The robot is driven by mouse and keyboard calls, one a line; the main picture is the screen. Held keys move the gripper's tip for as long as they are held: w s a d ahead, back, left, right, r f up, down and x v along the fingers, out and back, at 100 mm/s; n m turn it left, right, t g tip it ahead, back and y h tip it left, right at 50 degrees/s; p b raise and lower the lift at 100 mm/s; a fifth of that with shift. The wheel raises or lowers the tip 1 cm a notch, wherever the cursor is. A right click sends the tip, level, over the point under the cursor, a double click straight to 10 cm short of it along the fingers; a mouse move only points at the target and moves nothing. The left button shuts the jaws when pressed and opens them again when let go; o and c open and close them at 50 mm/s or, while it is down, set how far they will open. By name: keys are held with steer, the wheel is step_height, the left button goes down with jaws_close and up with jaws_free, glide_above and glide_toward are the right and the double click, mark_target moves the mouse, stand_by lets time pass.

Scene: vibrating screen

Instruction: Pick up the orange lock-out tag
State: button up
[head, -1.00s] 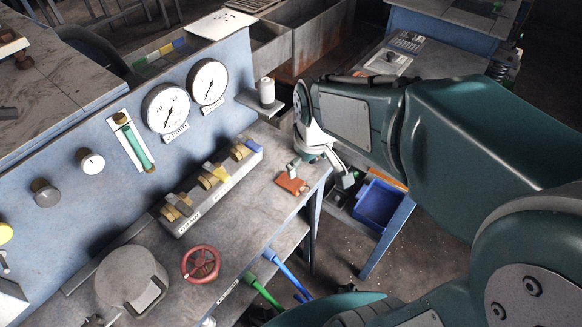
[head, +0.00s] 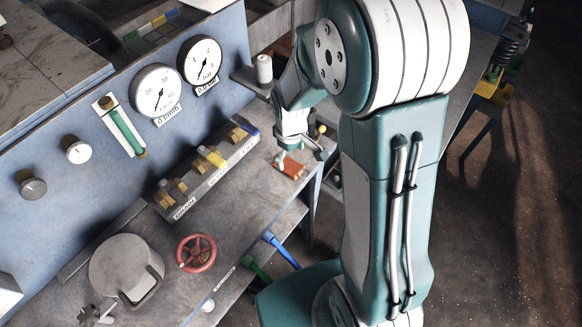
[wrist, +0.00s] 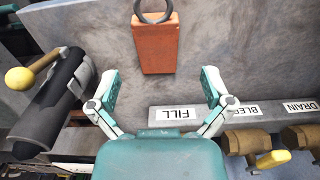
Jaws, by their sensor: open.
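The orange lock-out tag (head: 292,166) lies flat on the grey bench top near its right end. In the wrist view the tag (wrist: 154,49) is an orange block with a dark ring at its top end. My gripper (head: 299,157) is just above the tag in the head view and partly covers it. In the wrist view my gripper (wrist: 160,84) has its two fingers spread wide, with nothing between them. The tag lies ahead of the fingertips, roughly centred between them, and does not look touched.
A valve block with the labels FILL (wrist: 178,113), BLEED and DRAIN stands close beside the gripper. A black cylinder with a yellow knob (wrist: 20,78) is at the left in the wrist view. A red handwheel (head: 197,252) sits nearer on the bench.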

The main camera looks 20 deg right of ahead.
mark_target(292, 168)
steer(key=f, duration=0.4)
steer(key=shift+d, duration=0.35)
steer(key=shift+a+f, duration=0.1)
steer(key=shift+f, duration=0.45)
steer(key=c, duration=0.9)
